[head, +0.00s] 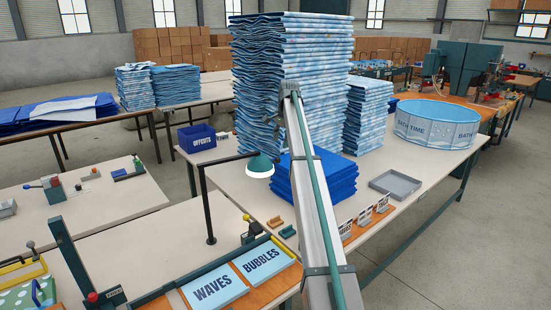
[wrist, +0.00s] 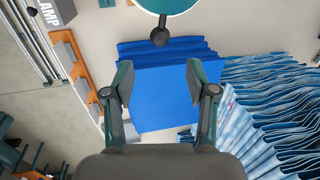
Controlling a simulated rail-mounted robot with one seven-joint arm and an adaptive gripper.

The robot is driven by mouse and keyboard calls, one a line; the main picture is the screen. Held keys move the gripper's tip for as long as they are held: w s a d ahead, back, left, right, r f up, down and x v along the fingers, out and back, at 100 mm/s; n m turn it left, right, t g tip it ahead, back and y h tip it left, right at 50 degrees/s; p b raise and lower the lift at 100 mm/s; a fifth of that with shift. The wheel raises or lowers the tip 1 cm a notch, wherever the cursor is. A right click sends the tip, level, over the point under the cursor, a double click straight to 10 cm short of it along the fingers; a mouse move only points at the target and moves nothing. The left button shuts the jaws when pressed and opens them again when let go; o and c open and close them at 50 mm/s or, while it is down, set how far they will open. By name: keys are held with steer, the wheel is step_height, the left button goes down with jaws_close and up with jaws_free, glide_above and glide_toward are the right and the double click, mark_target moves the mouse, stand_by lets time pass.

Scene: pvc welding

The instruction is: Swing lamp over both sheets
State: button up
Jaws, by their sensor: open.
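The lamp has a dark green shade (head: 260,166) with a pale underside, on a black arm and upright post (head: 208,205). Two light blue sheets, marked WAVES (head: 214,289) and BUBBLES (head: 262,259), lie side by side at the front of the bench. In the wrist view the lamp's round shade (wrist: 170,4) and a dark knob (wrist: 160,37) on it show just beyond my gripper (wrist: 158,82). My gripper is open and empty, its fingers apart on either side of the knob's line. In the head view my gripper cannot be made out.
Plain blue sheets (head: 320,176) and a tall patterned stack (head: 292,60) stand behind the lamp. A grey tray (head: 395,184), small cards (head: 365,215) and a round pool (head: 436,122) are to the right.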

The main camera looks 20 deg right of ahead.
steer(key=f, duration=0.3)
steer(key=w+f+p, duration=0.1)
steer(key=f, duration=0.2)
steer(key=f+p, duration=0.1)
steer(key=f, duration=0.2)
steer(key=shift+w+a+f, duration=0.1)
steer(key=shift+w+a, duration=0.2)
steer(key=shift+w, duration=0.05)
steer(key=shift+c, duration=0.3)
jaws_close()
